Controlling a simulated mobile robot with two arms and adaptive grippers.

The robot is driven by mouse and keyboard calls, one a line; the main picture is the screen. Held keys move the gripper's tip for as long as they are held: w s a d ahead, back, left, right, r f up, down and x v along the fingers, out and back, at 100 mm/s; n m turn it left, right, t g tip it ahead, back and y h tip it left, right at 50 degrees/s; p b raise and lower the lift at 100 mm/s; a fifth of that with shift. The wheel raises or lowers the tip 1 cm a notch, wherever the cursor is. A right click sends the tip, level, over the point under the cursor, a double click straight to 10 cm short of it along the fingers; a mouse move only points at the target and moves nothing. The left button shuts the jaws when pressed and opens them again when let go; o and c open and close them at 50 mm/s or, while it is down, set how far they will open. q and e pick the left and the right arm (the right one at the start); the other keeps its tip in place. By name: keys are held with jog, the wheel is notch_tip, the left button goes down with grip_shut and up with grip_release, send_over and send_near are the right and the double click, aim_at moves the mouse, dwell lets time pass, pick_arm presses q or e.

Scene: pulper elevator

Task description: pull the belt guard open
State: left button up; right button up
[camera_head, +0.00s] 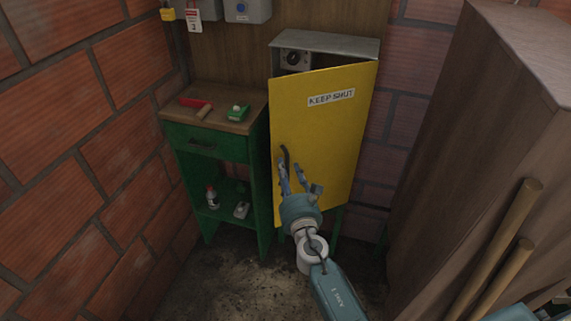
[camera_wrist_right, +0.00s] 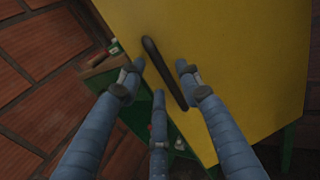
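The belt guard (camera_head: 325,130) is a yellow panel marked KEEP SHUT on a grey-topped cabinet. Its left side stands out from the cabinet, with a wedge-shaped gap at the top; its right edge meets the cabinet. A dark bar handle (camera_head: 284,160) is at its left edge. My right gripper (camera_head: 295,174) is at the handle with its fingers spread. In the right wrist view the handle (camera_wrist_right: 164,72) runs between the open fingers (camera_wrist_right: 159,78); I cannot tell whether any finger touches it. My left gripper is out of view.
A green stand (camera_head: 205,145) with a wooden top is left of the guard, with small items on it. A tall brown cabinet (camera_head: 470,130) with wooden poles (camera_head: 500,245) is at the right. Brick walls enclose the corner. Dark floor (camera_head: 235,285) is clear in front.

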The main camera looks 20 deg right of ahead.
aim_at(286, 166)
jog(key=shift+w+d, duration=0.2)
jog(key=shift+w, duration=1.5)
grip_shut()
jog(key=shift+s, duration=0.1)
